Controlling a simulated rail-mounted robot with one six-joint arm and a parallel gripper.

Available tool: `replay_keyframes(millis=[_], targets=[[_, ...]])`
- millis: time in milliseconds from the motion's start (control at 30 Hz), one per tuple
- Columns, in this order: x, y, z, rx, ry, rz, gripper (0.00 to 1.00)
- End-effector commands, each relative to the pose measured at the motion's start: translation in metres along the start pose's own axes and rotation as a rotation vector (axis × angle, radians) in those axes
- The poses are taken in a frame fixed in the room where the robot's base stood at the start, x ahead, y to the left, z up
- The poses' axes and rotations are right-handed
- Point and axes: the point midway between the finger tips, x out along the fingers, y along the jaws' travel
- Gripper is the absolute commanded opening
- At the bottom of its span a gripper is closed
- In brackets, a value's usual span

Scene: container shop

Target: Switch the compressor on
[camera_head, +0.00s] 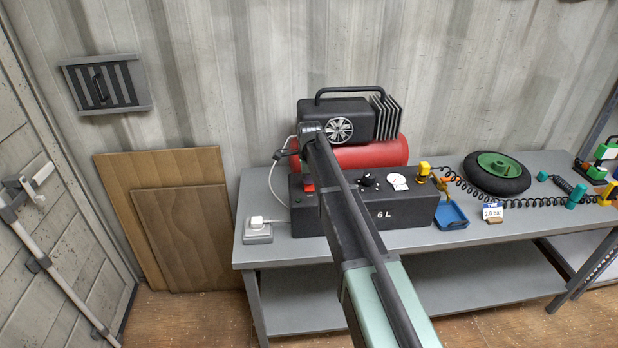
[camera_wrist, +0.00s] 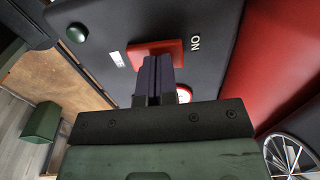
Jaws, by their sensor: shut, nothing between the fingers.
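The compressor has a black motor (camera_head: 350,108) with fins and a handle, a red tank (camera_head: 370,152), and a black front box (camera_head: 410,212) marked "6 L". A red switch (camera_head: 308,187) sits on the box's left part. In the wrist view, the red switch (camera_wrist: 142,50) lies beside the word "ON" (camera_wrist: 195,44). My gripper (camera_wrist: 159,62) is shut and empty, its fingertips over the switch and partly covering it. I cannot tell whether they touch it or which way it is set. In the head view my arm hides the fingers.
A white plug stands in a grey socket (camera_head: 258,236) left of the compressor. A blue tray (camera_head: 451,215), a coiled hose, a "2.0 bar" card (camera_head: 493,212) and a wheel (camera_head: 496,173) are to the right. Wooden boards (camera_head: 185,235) lean on the wall.

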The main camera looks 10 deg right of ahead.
Motion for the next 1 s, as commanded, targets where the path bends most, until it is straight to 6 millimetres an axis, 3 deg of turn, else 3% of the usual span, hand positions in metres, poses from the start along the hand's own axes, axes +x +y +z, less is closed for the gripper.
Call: replay_keyframes(millis=[133,267,600,700,1000], targets=[[-0.01,0.0,0.0,0.0,0.0,0.0,0.0],[-0.032,0.001,0.0,0.0,0.0,0.0,0.0],[-0.117,0.006,-0.001,0.001,0.0,0.0,0.0],[-0.134,0.007,-0.001,0.001,0.0,0.0,0.0],[-0.14,0.009,-0.001,0.001,0.0,0.0,0.0]])
